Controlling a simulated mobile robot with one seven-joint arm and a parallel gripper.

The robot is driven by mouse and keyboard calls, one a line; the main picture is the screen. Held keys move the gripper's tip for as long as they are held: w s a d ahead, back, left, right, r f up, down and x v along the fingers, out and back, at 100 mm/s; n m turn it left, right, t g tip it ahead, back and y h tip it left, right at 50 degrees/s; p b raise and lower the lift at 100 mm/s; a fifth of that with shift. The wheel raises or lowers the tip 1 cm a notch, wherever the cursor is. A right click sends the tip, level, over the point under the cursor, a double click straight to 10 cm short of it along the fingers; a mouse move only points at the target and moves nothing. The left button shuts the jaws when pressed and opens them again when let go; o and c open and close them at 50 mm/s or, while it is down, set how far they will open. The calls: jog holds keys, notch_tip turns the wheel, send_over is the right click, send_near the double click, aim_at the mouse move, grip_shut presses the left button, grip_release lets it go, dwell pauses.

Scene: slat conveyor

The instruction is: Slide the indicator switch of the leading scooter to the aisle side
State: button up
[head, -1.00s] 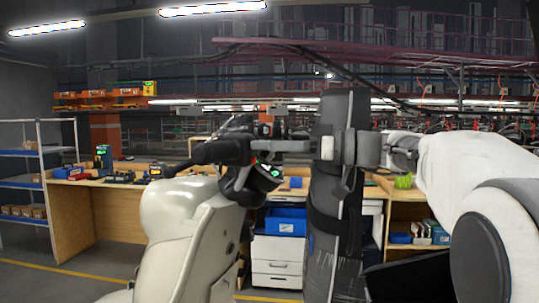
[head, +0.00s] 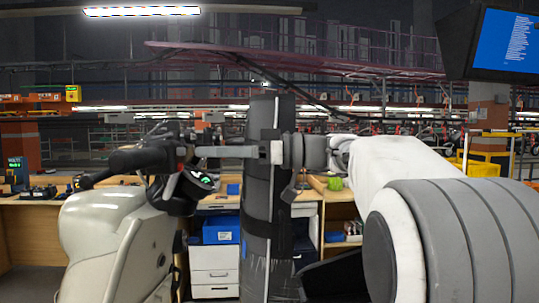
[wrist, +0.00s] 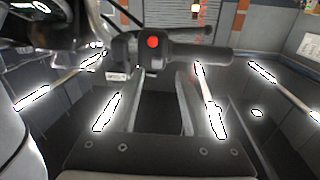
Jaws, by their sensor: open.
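The cream scooter (head: 105,235) stands at the left in the head view, with its black handlebar grip (head: 140,160) and a lit display (head: 200,179). In the wrist view, the handlebar grip (wrist: 205,53) runs across the top to a black switch housing (wrist: 125,55). A red button (wrist: 153,42) sits on the housing. The indicator switch itself is too small and dark to tell apart. My gripper (wrist: 158,85) is open and empty, its fingers reaching toward the housing. In the head view my gripper (head: 205,151) points left, close by the handlebar; contact cannot be told.
A wooden bench (head: 25,225) with tools stands behind the scooter. A blue bin (head: 221,229) sits above white drawers (head: 214,265). A screen (head: 502,45) hangs at upper right. Yellow racks (head: 485,160) stand at the far right.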

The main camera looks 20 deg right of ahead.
jog(key=v, duration=1.3)
jog(key=shift+d+b, duration=0.2)
jog(key=shift+b, duration=0.25)
jog(key=shift+s, duration=0.1)
jog(key=s+a+f+m+g+h, duration=0.1)
jog(key=s+a+f+m+h, duration=0.35)
jog(key=f, duration=0.35)
jog(key=s+a+f+m+h, duration=0.4)
jog(key=s+a+f+m, duration=0.15)
jog(key=f, duration=0.35)
jog(key=s+d+f+m+h, duration=0.1)
jog(key=s+d+f+h, duration=0.1)
jog(key=s+f+h, duration=0.2)
jog(key=s+d+f+m+t+h, duration=0.1)
jog(key=s+f+h, duration=0.3)
jog(key=f, duration=0.7)
jog(key=shift+s+d+m+h, duration=0.35)
jog(key=shift+s+d+m, duration=0.35)
jog(key=shift+s, duration=0.55)
